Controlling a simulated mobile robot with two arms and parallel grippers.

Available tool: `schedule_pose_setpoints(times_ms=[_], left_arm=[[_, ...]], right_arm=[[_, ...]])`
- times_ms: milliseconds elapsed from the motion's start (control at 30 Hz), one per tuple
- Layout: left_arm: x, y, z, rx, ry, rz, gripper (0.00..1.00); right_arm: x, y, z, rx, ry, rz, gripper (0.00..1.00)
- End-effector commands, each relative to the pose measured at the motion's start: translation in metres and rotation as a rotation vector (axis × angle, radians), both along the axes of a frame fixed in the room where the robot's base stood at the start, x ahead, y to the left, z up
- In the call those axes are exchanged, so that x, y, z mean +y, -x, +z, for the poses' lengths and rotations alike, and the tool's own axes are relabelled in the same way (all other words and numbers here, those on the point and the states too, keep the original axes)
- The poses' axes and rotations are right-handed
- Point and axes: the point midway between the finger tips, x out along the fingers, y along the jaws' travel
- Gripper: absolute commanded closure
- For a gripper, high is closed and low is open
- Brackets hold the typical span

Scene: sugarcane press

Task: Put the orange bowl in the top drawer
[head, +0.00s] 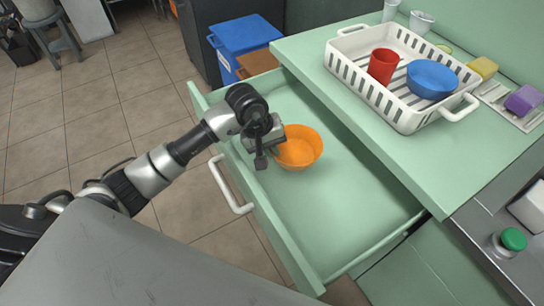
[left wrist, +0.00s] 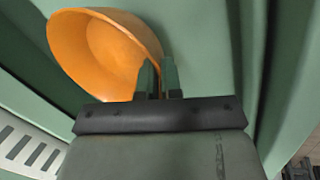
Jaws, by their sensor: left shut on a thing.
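The orange bowl (head: 299,147) is inside the open top drawer (head: 335,215), toward its far left end, in the head view. My left gripper (head: 274,146) reaches over the drawer front and is shut on the bowl's rim. In the left wrist view the bowl (left wrist: 105,48) shows at upper left, with its rim at the two fingers (left wrist: 158,78). Whether the bowl touches the drawer floor is hard to tell. My right gripper is not in view.
A white dish rack (head: 405,115) with a red cup (head: 382,66) and a blue bowl (head: 431,79) stands on the green counter above the drawer. The white drawer handle (head: 228,188) sticks out in front. The rest of the drawer is empty.

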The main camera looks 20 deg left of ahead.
Motion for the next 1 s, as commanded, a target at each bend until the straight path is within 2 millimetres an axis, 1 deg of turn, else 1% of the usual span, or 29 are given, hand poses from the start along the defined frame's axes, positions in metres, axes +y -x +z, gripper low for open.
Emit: schedule_pose_setpoints(times_ms=[100,300,367,500,867,900,967,1000], left_arm=[[0.000,-0.002,-0.007,0.001,0.002,-0.001,1.00],[0.000,-0.001,-0.036,0.003,0.003,0.001,1.00],[0.000,-0.001,-0.040,0.001,0.003,0.000,1.00],[0.001,-0.001,-0.041,-0.002,0.000,-0.001,1.00],[0.000,-0.001,-0.043,-0.002,0.000,-0.002,1.00],[0.000,-0.001,-0.043,-0.001,0.001,-0.002,0.92],[0.000,-0.001,-0.043,-0.001,0.001,-0.001,0.83],[0.000,-0.001,-0.043,-0.001,0.001,-0.001,0.77]], right_arm=[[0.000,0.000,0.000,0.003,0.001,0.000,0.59],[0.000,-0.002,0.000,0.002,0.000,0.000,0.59],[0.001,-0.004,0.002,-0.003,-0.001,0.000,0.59],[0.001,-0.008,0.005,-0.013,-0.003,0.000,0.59],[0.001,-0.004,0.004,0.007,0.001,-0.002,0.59],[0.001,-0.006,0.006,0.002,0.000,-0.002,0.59],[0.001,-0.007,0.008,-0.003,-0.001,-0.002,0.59],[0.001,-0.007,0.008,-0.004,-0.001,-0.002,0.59]])
